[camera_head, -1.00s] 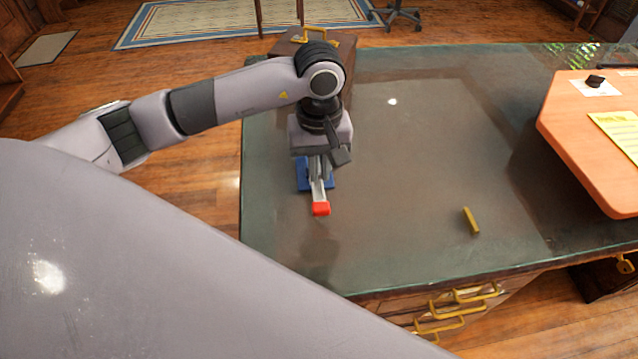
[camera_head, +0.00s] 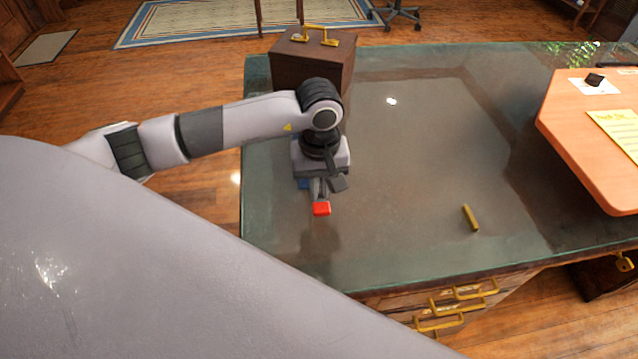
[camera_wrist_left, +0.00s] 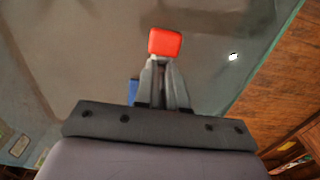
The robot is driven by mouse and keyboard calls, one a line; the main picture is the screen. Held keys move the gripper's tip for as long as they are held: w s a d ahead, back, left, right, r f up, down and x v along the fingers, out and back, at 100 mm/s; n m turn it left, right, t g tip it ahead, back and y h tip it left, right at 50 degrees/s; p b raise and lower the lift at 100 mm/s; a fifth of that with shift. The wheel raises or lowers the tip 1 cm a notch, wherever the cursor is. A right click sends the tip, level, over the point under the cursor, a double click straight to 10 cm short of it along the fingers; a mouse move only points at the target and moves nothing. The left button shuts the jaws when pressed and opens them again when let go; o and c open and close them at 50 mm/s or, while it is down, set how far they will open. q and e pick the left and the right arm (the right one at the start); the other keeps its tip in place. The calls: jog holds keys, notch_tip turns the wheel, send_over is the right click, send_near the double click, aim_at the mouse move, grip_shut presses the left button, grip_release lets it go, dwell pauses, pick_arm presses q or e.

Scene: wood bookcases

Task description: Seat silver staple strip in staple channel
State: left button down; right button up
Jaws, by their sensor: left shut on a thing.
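A stapler lies on the dark glass desktop with its red end (camera_head: 321,208) toward me. Its blue part (camera_head: 303,184) is mostly hidden behind my left gripper (camera_head: 320,196). In the left wrist view the red end (camera_wrist_left: 165,42) lies just beyond my left fingertips (camera_wrist_left: 160,68), and a bit of blue (camera_wrist_left: 133,92) shows at their left. My left gripper points down over the staple channel, shut on a thin thing, apparently the silver staple strip, which the fingers hide. I cannot tell whether the strip touches the channel. My right gripper is out of view.
A small gold bar (camera_head: 470,217) lies on the desktop to the right. A brown box with gold handles (camera_head: 313,62) stands behind my arm. An orange-brown board with papers (camera_head: 594,140) is at the right. The desktop (camera_head: 410,150) between is clear.

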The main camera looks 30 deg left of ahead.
aim_at(320, 192)
pick_arm(q)
jog(key=c, duration=1.2)
grip_release()
jog(key=shift+s+f, duration=0.1)
jog(key=shift+f, duration=0.3)
jog(key=shift+a, duration=0.1)
jog(key=shift+r+p, duration=0.2)
jog(key=shift+p, duration=0.2)
jog(key=shift+a+r, duration=0.1)
jog(key=shift+r, duration=0.3)
notch_tip(320, 192, up, 12)
jog(key=shift+f+b, duration=0.1)
jog(key=shift+b, duration=0.5)
jog(key=shift+d, duration=0.2)
